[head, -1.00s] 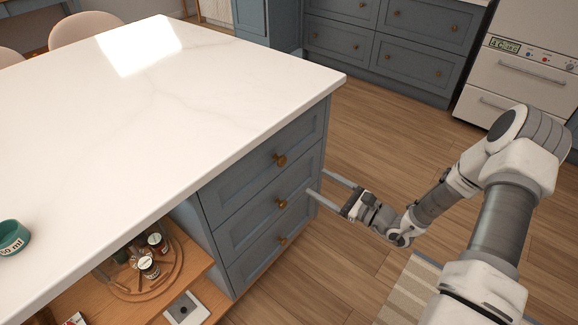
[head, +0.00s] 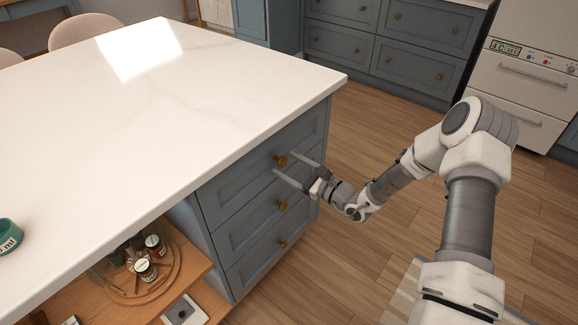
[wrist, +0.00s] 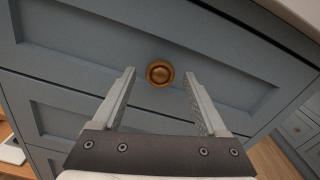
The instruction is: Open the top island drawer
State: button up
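The top island drawer (head: 245,180) is shut, a blue-grey panel under the white countertop. Its round brass knob (head: 281,160) is near the middle of the panel. My gripper (head: 283,163) is open, with its two fingers pointing at the drawer front. In the wrist view the knob (wrist: 160,73) lies between the lines of the two fingers, slightly beyond their tips. The gripper (wrist: 160,85) holds nothing. I cannot tell whether the fingertips touch the panel.
Two more drawers with brass knobs (head: 282,205) sit below. The white countertop (head: 180,110) overhangs the drawers. An open shelf at lower left holds a round tray (head: 125,292) with jars. Wooden floor (head: 370,140) to the right is clear apart from a striped rug (head: 402,300).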

grip_shut()
dwell(1.3)
